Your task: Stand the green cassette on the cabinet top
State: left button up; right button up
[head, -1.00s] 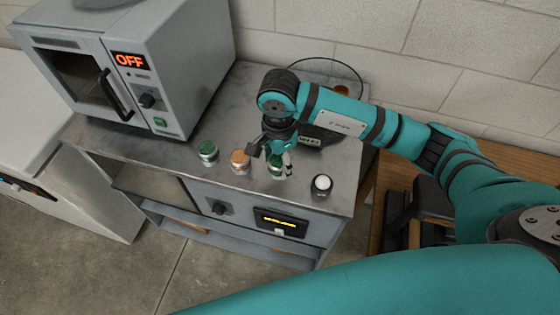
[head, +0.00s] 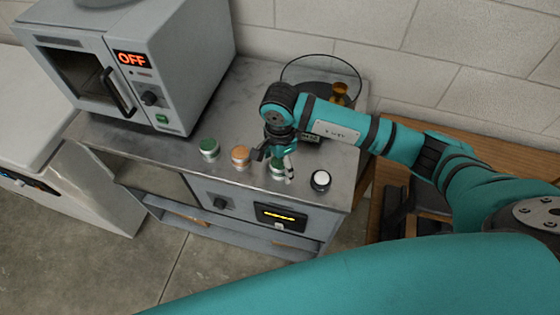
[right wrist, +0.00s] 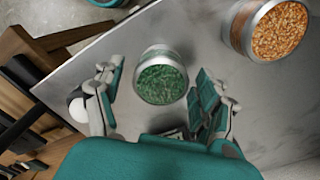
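A small round clear container with green granules (head: 277,172) stands upright on the grey cabinet top (head: 222,112), near its front edge. It is probably the green cassette; it also shows in the right wrist view (right wrist: 161,77). My right gripper (head: 275,163) is over it, pointing down. In the right wrist view its fingers (right wrist: 158,100) are spread on either side of the container, with gaps on both sides. A second green-topped container (head: 209,149) stands farther left, beyond an orange one (head: 240,156). My left gripper is not in view.
A black item with a white top (head: 320,180) stands close by at the right. A grey oven-like unit (head: 130,70) reading OFF fills the cabinet's left. A round glass-rimmed device (head: 322,75) is behind my right arm. A wooden table (head: 480,150) adjoins at right.

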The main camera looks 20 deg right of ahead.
aim_at(280, 162)
jog(key=shift+r+p, duration=0.25)
jog(key=shift+p, duration=0.1)
notch_tip(280, 162, up, 12)
jog(key=b, duration=0.4)
jog(key=shift+f, duration=0.15)
